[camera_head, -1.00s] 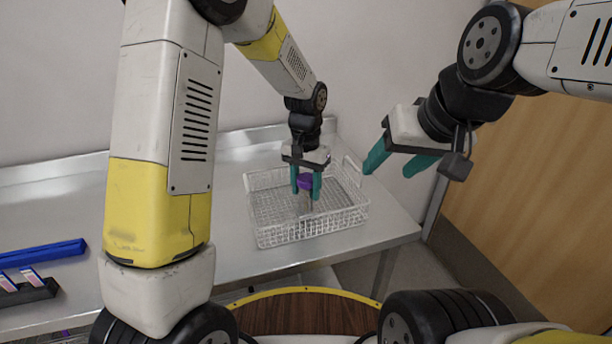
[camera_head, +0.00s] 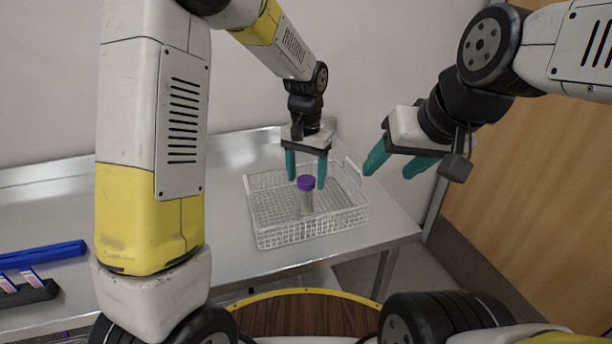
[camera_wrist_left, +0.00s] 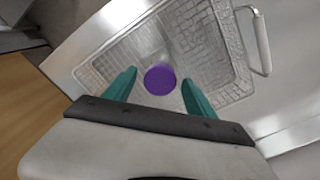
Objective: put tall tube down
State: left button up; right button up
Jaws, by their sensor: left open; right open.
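The tall tube (camera_head: 306,200), with a purple cap and a clear body, stands upright in the white wire basket (camera_head: 262,238). My left gripper (camera_head: 306,184) is open just above and behind the tube, its teal fingers apart and clear of the cap. In the left wrist view the purple cap (camera_wrist_left: 160,80) shows between the two open fingers (camera_wrist_left: 160,82), with the basket mesh (camera_wrist_left: 110,62) below. My right gripper (camera_head: 393,172) is open and empty in the air to the right of the basket.
The basket sits near the right end of the steel table (camera_head: 235,262). A blue bar (camera_head: 42,251) and a dark rack (camera_head: 28,293) with small pink-and-white pieces lie at the left. A wooden panel (camera_head: 540,170) is at the right. The table between is largely clear.

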pick_arm(q)
notch_tip(320, 180, up, 7)
jog(key=shift+r, duration=0.1)
jog(key=s+a+r+n+t+h, duration=0.2)
jog(key=s+a+r, duration=0.5)
jog(key=a, duration=0.1)
jog(key=s+a+r+n+t, duration=0.1)
jog(key=s+a+t, duration=0.3)
jog(key=s, duration=0.8)
jog(key=shift+s+a+r+n, duration=0.2)
jog(key=shift+s+a+n, duration=0.2)
jog(key=shift+a+n, duration=0.55)
jog(key=shift+a, duration=0.15)
